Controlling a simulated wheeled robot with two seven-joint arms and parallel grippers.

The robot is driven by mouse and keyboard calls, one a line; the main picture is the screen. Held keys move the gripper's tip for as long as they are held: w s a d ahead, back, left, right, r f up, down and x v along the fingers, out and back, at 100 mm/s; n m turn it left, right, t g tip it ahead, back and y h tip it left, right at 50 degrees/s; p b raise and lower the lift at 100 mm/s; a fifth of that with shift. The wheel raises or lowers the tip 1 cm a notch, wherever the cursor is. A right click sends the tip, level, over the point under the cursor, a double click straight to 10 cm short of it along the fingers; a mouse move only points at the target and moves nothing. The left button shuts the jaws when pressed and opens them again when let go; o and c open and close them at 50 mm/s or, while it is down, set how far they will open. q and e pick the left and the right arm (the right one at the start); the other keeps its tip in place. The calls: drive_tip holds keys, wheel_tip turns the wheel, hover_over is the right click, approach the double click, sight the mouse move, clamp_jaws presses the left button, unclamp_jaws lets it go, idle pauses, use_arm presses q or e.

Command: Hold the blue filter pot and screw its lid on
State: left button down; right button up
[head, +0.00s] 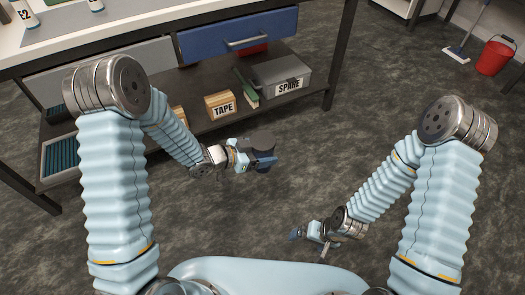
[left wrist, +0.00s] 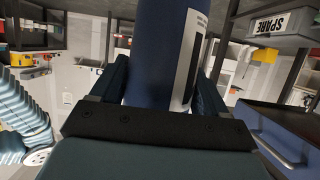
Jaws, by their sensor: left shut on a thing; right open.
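The blue filter pot (left wrist: 158,50) fills the middle of the left wrist view, a dark blue cylinder with a white label on one side. My left gripper (left wrist: 160,88) is shut around it, one finger on each side. In the head view the left gripper (head: 264,162) holds the pot (head: 261,142) in the air in front of the bench; the pot's top looks dark, and I cannot tell whether that is a lid. My right gripper (head: 297,234) is open, low and well apart from the pot, with nothing visible in it. I cannot make out a separate lid.
The bench (head: 150,40) stands at upper left with a blue drawer (head: 238,36). Its lower shelf holds a TAPE box (head: 220,105), a grey SPARE box (head: 285,75) and a blue-lined tray (head: 58,160). A red bucket (head: 495,56) stands far right. The floor between is clear.

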use_arm(q)
drive_tip(key=shift+w+a+r+n+t, duration=0.3)
drive_tip(key=shift+n+t, duration=0.1)
drive_tip(key=shift+t, duration=0.1)
drive_tip(key=w+a+r+n+t+y, duration=0.1)
drive_tip(key=a+n+t+y, duration=0.4)
drive_tip(key=a+n+y, duration=0.5)
drive_tip(key=a+y, duration=0.1)
drive_tip(key=a, duration=0.4)
drive_tip(key=shift+w+r+n, duration=0.25)
drive_tip(key=shift+n, duration=0.05)
drive_tip(key=shift+a, duration=0.1)
